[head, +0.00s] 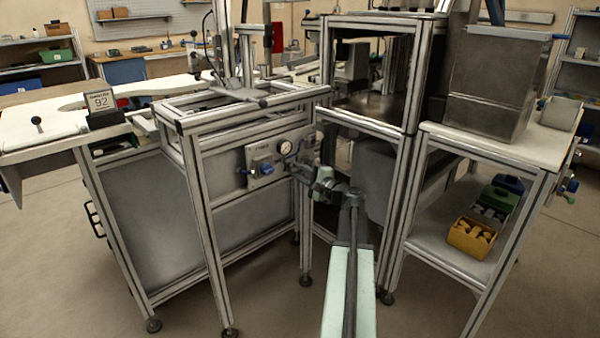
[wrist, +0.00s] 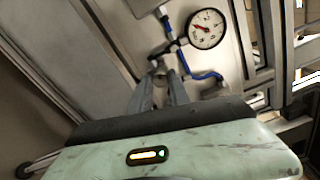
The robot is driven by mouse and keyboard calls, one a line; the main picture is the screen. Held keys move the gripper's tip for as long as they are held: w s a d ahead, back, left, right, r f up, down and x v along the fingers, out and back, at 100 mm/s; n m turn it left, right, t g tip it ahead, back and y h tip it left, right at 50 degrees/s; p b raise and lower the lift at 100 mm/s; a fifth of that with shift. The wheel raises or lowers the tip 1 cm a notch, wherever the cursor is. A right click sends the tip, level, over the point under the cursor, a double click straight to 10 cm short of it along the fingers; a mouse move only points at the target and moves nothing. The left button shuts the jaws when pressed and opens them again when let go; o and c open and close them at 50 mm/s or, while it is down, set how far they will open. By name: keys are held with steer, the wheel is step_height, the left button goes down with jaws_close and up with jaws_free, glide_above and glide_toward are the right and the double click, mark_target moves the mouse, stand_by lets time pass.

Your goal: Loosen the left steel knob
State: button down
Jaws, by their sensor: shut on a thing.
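The left steel knob (wrist: 157,65) is a small grey metal piece low on the pale panel (wrist: 215,62), beneath the round gauge (wrist: 205,29). In the wrist view, the two fingers of my gripper (wrist: 161,76) reach up to this knob and are shut on it; they hide part of it. In the head view, my gripper (head: 296,167) meets the panel (head: 266,180) just below the gauge (head: 284,148). The knob itself is too small and covered to make out there.
A blue valve (head: 262,167) sits on the panel to the left of my gripper. Blue hoses (wrist: 204,76) run near the fingers in the wrist view. Aluminium frame posts (head: 305,220) stand close by. Yellow bin (head: 472,236) rests on the right shelf.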

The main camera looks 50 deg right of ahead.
stand_by(0.3)
steer(key=c, duration=1.2)
jaws_free()
steer(key=shift+c, duration=0.2)
steer(key=shift+s, duration=0.1)
steer(key=s, duration=0.7)
steer(key=shift+s+a, duration=0.3)
steer(key=shift+s, duration=0.05)
